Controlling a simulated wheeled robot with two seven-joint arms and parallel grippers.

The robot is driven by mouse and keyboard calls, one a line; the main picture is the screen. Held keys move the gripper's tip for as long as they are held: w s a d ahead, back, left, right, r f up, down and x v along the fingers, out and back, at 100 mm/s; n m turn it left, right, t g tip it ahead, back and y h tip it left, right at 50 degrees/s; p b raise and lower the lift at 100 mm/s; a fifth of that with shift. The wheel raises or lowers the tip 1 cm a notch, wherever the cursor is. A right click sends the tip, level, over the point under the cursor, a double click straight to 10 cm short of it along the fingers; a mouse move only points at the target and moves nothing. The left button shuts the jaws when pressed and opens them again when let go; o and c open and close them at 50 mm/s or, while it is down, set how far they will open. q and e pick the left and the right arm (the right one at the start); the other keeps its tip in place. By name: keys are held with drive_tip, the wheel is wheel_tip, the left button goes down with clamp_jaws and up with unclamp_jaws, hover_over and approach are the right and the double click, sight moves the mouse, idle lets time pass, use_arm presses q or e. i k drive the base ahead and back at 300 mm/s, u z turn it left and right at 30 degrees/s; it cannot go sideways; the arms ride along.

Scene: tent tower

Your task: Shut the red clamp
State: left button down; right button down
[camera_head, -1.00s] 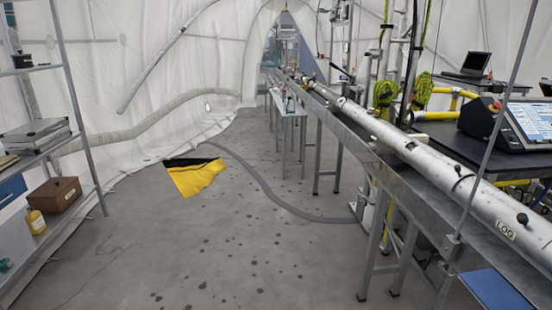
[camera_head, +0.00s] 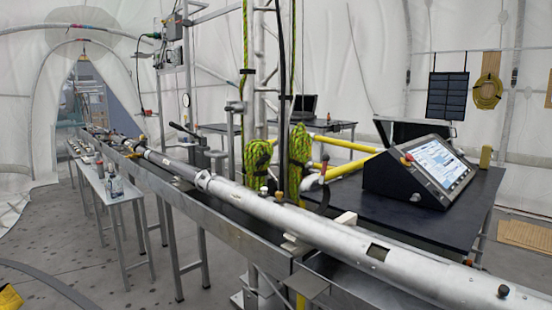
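I cannot clearly pick out a red clamp. A long silver tube (camera_head: 285,217) lies in a grey metal trough (camera_head: 218,222) that runs from the far left to the lower right. Neither of my grippers is in view.
A narrow side table (camera_head: 122,190) with bottles stands left of the trough. Behind the trough, a black table (camera_head: 450,219) carries a console with a screen (camera_head: 437,163). Green ropes (camera_head: 299,158) hang from a mast. The floor (camera_head: 95,262) at the lower left is mostly clear.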

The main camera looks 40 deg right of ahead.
sight(325, 202)
drive_tip(key=i, duration=1.65)
drive_tip(key=z, duration=2.9)
